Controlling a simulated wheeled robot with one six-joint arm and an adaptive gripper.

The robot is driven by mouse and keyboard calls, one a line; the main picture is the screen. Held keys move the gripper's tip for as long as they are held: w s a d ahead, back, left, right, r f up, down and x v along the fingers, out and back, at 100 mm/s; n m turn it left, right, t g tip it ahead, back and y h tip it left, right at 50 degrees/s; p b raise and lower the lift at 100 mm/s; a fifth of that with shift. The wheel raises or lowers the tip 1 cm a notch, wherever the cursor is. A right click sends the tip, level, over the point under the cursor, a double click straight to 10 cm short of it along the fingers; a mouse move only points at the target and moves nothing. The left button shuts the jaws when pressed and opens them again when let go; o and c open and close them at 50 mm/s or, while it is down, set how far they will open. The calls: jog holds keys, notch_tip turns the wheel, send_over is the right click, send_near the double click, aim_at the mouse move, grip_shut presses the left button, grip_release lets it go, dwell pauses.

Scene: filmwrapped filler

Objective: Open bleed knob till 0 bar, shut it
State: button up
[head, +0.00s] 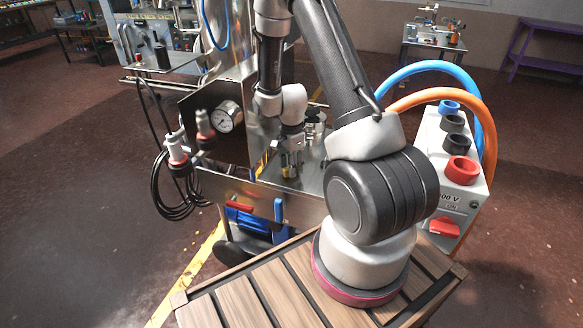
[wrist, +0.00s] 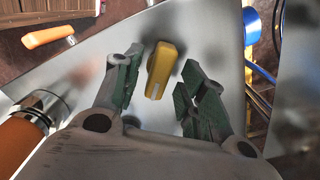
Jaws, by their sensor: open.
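The yellow bleed knob (wrist: 161,70) stands up from a grey metal plate in the wrist view. My gripper (wrist: 164,88) is open, with one green-padded finger on each side of the knob. Gaps show between the knob and both pads. In the head view my gripper (head: 290,160) points down at the steel machine's top, and a bit of yellow (head: 287,172) shows under it. A round white pressure gauge (head: 230,116) sits on the machine to the left. Its needle is too small to read.
An orange lever (wrist: 48,37) and an orange cylinder with a metal collar (wrist: 20,130) lie left of my gripper in the wrist view. A blue part (wrist: 252,25) is at right. A grey power box (head: 455,165) with blue and orange hoses stands at right in the head view.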

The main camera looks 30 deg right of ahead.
notch_tip(320, 180, up, 11)
jog(key=shift+f, duration=0.15)
dwell(0.5)
jog(key=s+a+r+n+t, duration=0.2)
jog(key=s+r+n, duration=0.7)
jog(key=s+r, duration=0.2)
jog(key=s+a+r+n+t, duration=0.2)
jog(key=s+a+r+n, duration=0.1)
jog(key=s+r+n, duration=0.6)
jog(key=s+v, duration=0.1)
jog(key=v, duration=0.6)
jog(key=shift+f, duration=0.2)
jog(key=shift+s, duration=0.1)
dwell(0.6)
